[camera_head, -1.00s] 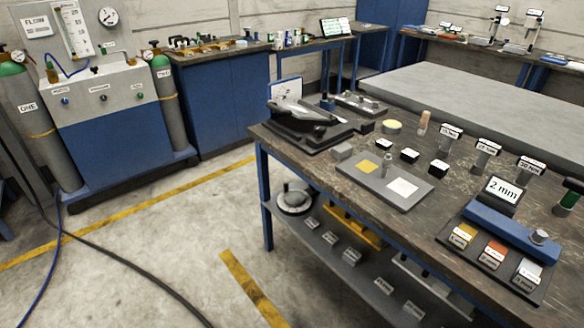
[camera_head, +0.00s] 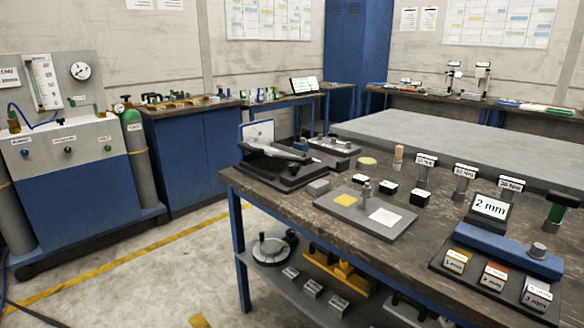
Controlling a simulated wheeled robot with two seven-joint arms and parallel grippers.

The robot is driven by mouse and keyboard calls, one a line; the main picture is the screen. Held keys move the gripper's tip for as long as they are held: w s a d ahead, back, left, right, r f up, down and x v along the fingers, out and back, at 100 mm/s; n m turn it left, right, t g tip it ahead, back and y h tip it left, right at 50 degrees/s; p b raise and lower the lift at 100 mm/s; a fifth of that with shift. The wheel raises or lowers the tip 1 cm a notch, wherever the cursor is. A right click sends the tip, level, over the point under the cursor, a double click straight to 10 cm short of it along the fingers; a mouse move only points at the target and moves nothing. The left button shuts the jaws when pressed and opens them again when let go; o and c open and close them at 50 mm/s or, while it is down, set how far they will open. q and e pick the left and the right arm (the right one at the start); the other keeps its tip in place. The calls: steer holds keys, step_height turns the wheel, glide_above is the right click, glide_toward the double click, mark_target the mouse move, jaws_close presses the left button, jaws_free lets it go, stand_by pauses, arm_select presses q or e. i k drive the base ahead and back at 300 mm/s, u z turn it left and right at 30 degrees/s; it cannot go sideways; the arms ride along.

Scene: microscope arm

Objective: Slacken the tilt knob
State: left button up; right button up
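No tilt knob can be made out in the head view. Two upright stands with dark posts and pale tops, the left stand (camera_head: 453,78) and the right stand (camera_head: 481,78), are on the far bench at the back right. They look like microscope stands, but they are too small for me to tell any knob on them. Neither of my grippers is in view.
A near workbench (camera_head: 330,215) carries a black device (camera_head: 280,165), a grey plate (camera_head: 365,214), torque-labelled tools and a "2 mm" sign (camera_head: 490,207). A large grey slab (camera_head: 450,140) lies behind it. A blue gas cabinet (camera_head: 75,200) stands left. Floor (camera_head: 130,290) is open front left.

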mark_target(294, 167)
steer(key=u, duration=0.9)
steer(key=i, duration=1.85)
steer(key=z, duration=0.75)
